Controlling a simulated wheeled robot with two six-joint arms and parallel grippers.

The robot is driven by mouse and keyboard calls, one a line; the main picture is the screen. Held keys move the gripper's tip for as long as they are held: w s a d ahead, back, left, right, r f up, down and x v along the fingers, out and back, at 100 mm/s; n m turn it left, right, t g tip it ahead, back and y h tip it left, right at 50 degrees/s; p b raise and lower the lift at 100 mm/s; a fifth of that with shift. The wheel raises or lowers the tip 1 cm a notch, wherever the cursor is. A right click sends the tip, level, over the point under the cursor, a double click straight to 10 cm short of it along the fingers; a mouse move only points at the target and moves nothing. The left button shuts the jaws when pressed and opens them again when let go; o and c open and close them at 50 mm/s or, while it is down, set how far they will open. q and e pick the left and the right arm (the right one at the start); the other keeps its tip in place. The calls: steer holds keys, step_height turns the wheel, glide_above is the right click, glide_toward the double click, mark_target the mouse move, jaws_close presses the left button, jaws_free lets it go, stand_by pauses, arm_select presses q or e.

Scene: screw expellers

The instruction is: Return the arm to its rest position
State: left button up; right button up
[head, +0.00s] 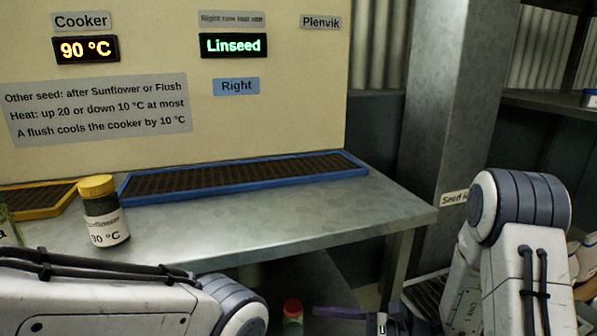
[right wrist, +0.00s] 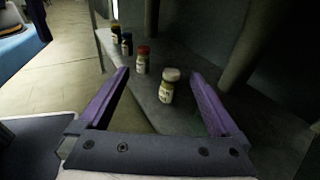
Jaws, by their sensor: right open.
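My right arm (head: 525,215) stands folded at the right of the head view. One purple finger of my right gripper (head: 340,312) shows low in the head view, beyond the table's front edge. In the right wrist view my right gripper (right wrist: 158,76) is open, its two purple fingers wide apart with nothing held between them. Beyond the fingertips, a pale-capped jar (right wrist: 168,87) and a red-capped jar (right wrist: 143,60) stand upright on a grey shelf. My left arm (head: 90,300) crosses the lower left of the head view; its gripper is out of view.
A yellow-capped Sunflower jar (head: 103,210) stands on the metal table (head: 270,225), beside a blue-framed grate (head: 245,178) and a yellow-framed grate (head: 40,199). The panel's cooker display (head: 86,50) reads 90 °C; another display (head: 233,45) reads Linseed. A grey post (head: 430,110) rises at right.

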steer(key=s+d+r+n+g+h+p, duration=0.2)
steer(key=r+p, duration=0.4)
steer(key=p, duration=0.4)
steer(key=s+d+r+n+g+h+p, duration=0.2)
steer(key=s+r+n+h+p, duration=0.3)
steer(key=p, duration=0.5)
steer(key=s+d+r+n+g+h+p, duration=0.2)
steer(key=s+r+n+g+h+p, duration=0.1)
steer(key=r+p, duration=0.4)
steer(key=shift+s+d+r+n+g+h+p, duration=0.15)
steer(key=shift+d+r+n+g+h+p, duration=0.4)
steer(key=shift+p, duration=1.3)
steer(key=shift+a+f+n+g+h, duration=0.2)
steer(key=shift+f+n+g+h, duration=0.05)
steer(key=shift+f+n, duration=0.1)
